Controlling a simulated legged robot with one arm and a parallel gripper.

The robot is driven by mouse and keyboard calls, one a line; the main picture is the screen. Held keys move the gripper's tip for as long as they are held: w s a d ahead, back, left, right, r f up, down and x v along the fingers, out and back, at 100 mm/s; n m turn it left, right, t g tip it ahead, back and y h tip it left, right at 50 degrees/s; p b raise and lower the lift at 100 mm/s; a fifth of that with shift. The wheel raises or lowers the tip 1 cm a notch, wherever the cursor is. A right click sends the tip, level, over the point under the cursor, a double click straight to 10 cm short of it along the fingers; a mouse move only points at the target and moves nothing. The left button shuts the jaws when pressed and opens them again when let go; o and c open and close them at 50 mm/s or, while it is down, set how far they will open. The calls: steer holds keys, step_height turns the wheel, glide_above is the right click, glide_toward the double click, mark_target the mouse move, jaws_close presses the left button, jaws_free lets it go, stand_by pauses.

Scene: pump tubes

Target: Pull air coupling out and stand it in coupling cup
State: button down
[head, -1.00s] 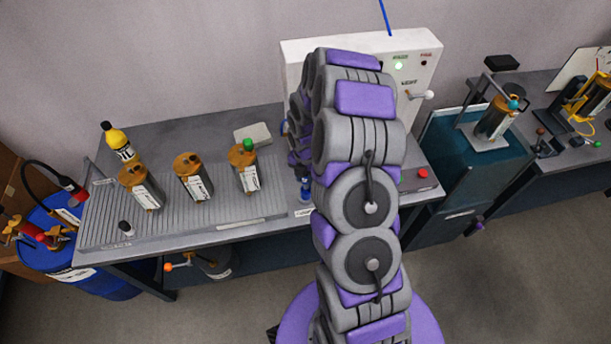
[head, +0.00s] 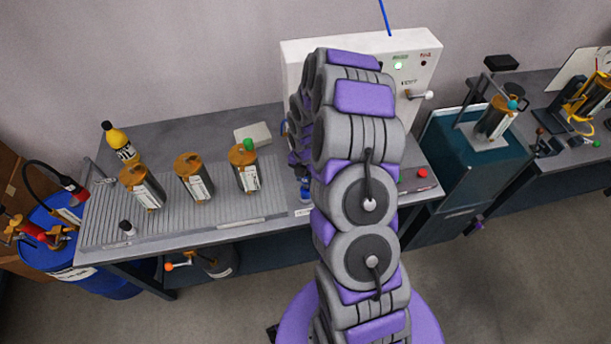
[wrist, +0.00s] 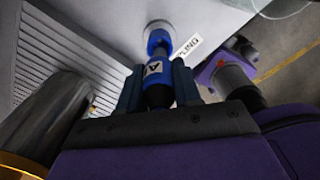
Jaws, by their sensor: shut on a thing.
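The air coupling (wrist: 156,72) is blue and black with a white label marked "A". In the wrist view my gripper (wrist: 158,88) is shut on it, with one finger on each side. The coupling's blue far end lies at the pale round coupling cup (wrist: 156,25), whose rim shows behind it. I cannot tell how deep the end sits in the cup. A partly hidden "…PLING" label (wrist: 187,47) is beside the cup. In the head view a small blue part of the coupling (head: 305,189) shows at the bench front, left of my arm, which hides my gripper.
Several metal cylinders with amber tops, one of them (head: 247,170) closest to my arm, stand on the ribbed bench (head: 225,205). A white panel box (head: 415,70) with a green light stands behind my arm. A yellow bottle (head: 118,142) is at the back left.

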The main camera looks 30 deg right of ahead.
mark_target(306, 184)
steer(key=shift+f, duration=2.25)
steer(key=c, duration=0.7)
jaws_free()
steer(key=shift+r, duration=0.1)
step_height(306, 184, up, 16)
steer(key=shift+w+d+r+p, duration=0.1)
steer(key=shift+p, duration=0.8)
steer(key=shift+r, duration=0.5)
